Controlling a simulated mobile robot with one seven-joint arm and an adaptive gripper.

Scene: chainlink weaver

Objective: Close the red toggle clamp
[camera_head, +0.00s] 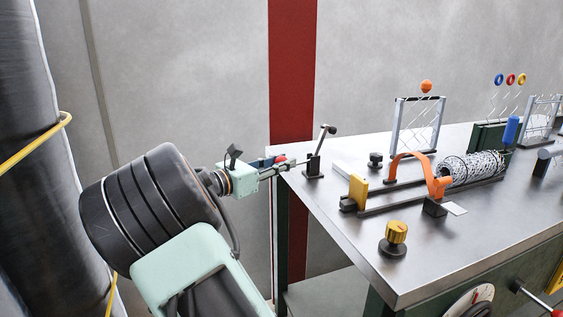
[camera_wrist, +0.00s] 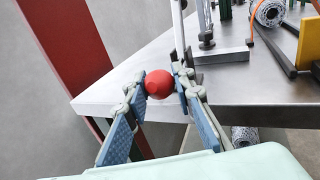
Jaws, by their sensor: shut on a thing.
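The red knob (camera_wrist: 159,84) is between my gripper's (camera_wrist: 157,92) two fingertips, at the near corner of the metal table. My gripper is shut on the red knob. In the head view a bit of red (camera_head: 281,159) shows at my gripper (camera_head: 283,165). The dark clamp base (camera_head: 313,169) stands on the table corner just right of my gripper. A lever with a dark ball end (camera_head: 329,129) leans up and right from it. How the knob joins the clamp is hidden by the fingers.
The table (camera_head: 342,221) carries a yellow knob (camera_head: 395,238), an orange handle (camera_head: 436,184), a yellow block (camera_head: 358,190) and a roll of wire mesh (camera_head: 472,168) further right. A red post (camera_head: 292,75) stands behind the table's corner. Open floor space lies left of the table.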

